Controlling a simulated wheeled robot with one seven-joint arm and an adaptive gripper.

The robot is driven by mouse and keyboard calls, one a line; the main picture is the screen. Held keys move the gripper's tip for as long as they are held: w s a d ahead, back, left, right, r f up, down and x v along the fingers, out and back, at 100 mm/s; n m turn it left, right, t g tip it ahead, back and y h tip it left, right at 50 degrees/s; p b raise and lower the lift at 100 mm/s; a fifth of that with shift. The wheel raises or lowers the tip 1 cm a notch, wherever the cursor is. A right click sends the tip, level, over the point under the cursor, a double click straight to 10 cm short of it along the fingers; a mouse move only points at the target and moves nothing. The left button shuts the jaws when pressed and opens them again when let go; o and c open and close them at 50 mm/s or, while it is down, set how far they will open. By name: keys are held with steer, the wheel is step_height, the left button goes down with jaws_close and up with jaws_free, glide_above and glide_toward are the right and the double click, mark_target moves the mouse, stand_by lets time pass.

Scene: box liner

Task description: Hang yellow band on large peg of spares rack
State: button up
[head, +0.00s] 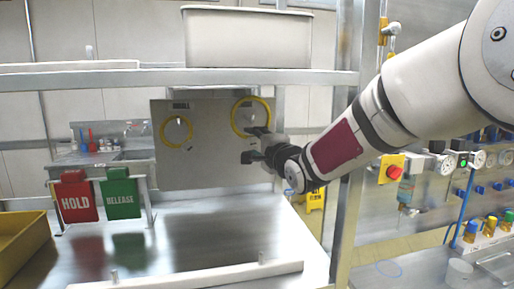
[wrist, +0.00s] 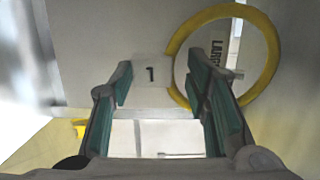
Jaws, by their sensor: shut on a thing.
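The yellow band (head: 235,119) is a large ring in front of the upper right of the grey spares rack (head: 207,172). In the wrist view the band (wrist: 275,65) frames a pale round face partly lettered "LARG" (wrist: 216,52). I cannot tell whether it encircles the large peg or is only in front of it. My gripper (head: 258,145) is at the band's lower side, shut on it. In the wrist view a pale tab marked "1" (wrist: 152,75) lies between the fingers (wrist: 160,85), beside the band. A smaller yellow ring (head: 163,137) is at the rack's left.
A shelf bar (head: 150,78) with a grey bin (head: 245,38) runs above the rack. A post (head: 347,190) stands right of my gripper. Red HOLD (head: 76,203) and green RELEASE (head: 122,199) signs stand at left, near a yellow tray (head: 20,245). The steel bench (head: 200,240) is mostly clear.

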steer(key=shift+b+x, duration=0.4)
steer(key=shift+x, duration=0.45)
steer(key=shift+w+d+f+b, duration=0.1)
steer(key=shift+f+b, duration=0.35)
steer(key=shift+f, duration=0.6)
steer(key=shift+w+f+b, duration=0.15)
steer(key=shift+f+b, duration=0.3)
steer(key=shift+f, duration=0.6)
steer(key=o, duration=1.2)
steer(key=shift+o, duration=0.4)
steer(key=o, duration=0.5)
steer(key=shift+s, duration=0.15)
